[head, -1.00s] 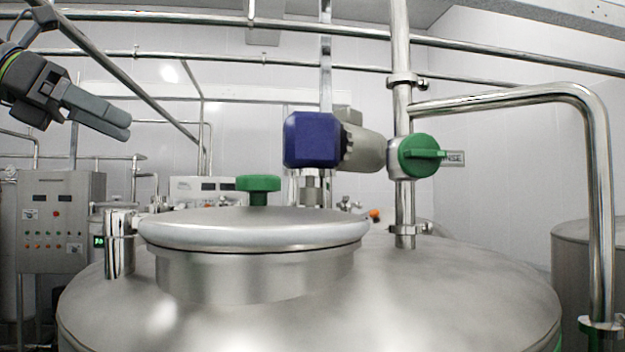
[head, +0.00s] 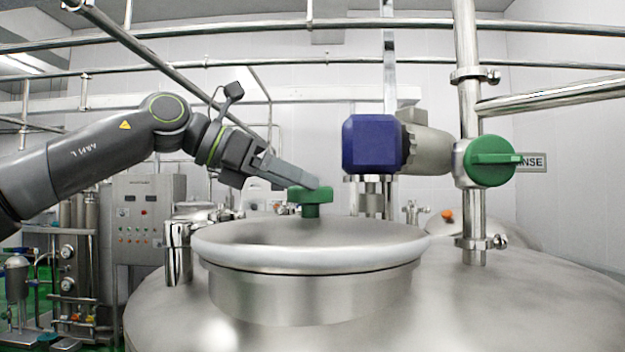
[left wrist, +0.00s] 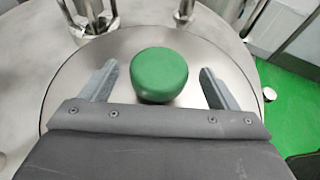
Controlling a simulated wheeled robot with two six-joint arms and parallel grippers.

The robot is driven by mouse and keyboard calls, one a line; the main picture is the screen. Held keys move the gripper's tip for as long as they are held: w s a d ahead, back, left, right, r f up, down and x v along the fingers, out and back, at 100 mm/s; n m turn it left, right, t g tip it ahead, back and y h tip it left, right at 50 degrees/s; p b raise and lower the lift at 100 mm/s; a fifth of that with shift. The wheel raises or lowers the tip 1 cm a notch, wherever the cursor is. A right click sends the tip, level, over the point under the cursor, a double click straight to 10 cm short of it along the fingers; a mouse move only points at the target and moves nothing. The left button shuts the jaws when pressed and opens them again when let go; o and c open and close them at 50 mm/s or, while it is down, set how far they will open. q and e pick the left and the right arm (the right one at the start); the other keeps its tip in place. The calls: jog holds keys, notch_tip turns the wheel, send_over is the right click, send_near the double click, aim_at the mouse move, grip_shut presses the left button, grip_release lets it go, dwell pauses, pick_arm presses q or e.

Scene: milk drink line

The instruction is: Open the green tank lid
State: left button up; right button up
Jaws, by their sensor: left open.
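The tank lid (head: 310,236) is a round steel cover with a green knob (head: 310,203) standing up on it. The lid lies flat on the tank's steel neck and looks closed. My left gripper (head: 308,180) reaches in from the left, its fingers at the top of the knob in the head view. In the left wrist view the green knob (left wrist: 159,75) lies between the two spread fingers, with a gap on each side. The left gripper (left wrist: 158,85) is open and not gripping the knob. My right gripper does not show.
A blue motor block (head: 374,144) stands close behind the lid on the right. A steel pipe with a green valve handle (head: 490,161) rises to its right. A short steel cylinder (head: 178,252) stands at the lid's left. A control panel (head: 148,222) is farther back.

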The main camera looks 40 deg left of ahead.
pick_arm(q)
jog(key=p+x, duration=0.1)
jog(key=x, duration=0.2)
jog(key=shift+w+d+f, duration=0.15)
jog(key=shift+w+d, duration=0.1)
jog(key=shift+w, duration=0.05)
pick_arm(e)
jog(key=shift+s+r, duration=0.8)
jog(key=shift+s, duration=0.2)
pick_arm(q)
jog(key=shift+s+a, duration=0.1)
